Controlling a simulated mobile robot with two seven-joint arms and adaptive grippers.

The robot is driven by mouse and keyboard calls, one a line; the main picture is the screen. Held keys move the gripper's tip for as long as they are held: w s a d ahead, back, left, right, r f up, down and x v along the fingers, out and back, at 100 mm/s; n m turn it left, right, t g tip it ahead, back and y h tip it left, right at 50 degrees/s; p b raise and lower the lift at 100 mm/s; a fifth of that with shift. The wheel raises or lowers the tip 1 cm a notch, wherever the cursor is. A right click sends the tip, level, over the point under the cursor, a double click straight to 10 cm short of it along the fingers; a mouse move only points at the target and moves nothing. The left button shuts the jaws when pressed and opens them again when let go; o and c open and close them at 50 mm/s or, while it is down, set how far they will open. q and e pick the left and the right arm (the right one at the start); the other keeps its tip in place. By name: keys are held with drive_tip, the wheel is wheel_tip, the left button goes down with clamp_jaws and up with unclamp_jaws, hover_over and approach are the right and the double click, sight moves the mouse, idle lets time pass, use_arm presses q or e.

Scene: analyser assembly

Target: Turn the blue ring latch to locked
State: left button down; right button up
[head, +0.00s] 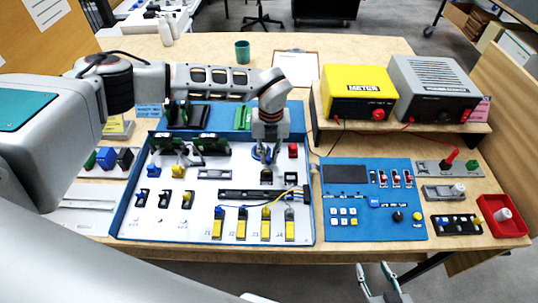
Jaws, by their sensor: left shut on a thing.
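The blue ring latch (256,156) is in the upper right part of the white panel in the blue-edged tray (127,205). My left gripper (265,150) reaches down onto it from above, shut on the ring. The fingers cover much of the ring, so its locked or unlocked marking cannot be read. My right gripper (378,272) is at the bottom edge of the head view, in front of the table. Its fingers are apart and nothing is between them.
A red button block (293,150) and a black block (266,177) sit close to the latch. A blue control panel (345,230) stands right of the tray. The yellow meter (358,88) and grey power unit (432,85) stand on a shelf behind.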

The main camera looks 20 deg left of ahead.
use_arm(q)
drive_tip(key=m, duration=0.1)
drive_tip(key=s+a+m, duration=0.1)
drive_tip(key=m, duration=0.1)
drive_tip(key=shift+a, duration=0.15)
drive_tip(key=m, duration=0.1)
drive_tip(key=a+m, duration=0.1)
drive_tip(key=m, duration=0.1)
drive_tip(key=shift+s+p, duration=0.2)
drive_tip(key=shift+p, duration=0.15)
drive_tip(key=a+m, duration=0.1)
drive_tip(key=m, duration=0.1)
drive_tip(key=a+m, duration=0.1)
drive_tip(key=m, duration=0.1)
drive_tip(key=shift+s, duration=0.1)
drive_tip(key=shift+a+m, duration=0.4)
drive_tip(key=shift+m, duration=0.6)
drive_tip(key=c, duration=2)
unclamp_jaws()
drive_tip(key=shift+o, duration=0.2)
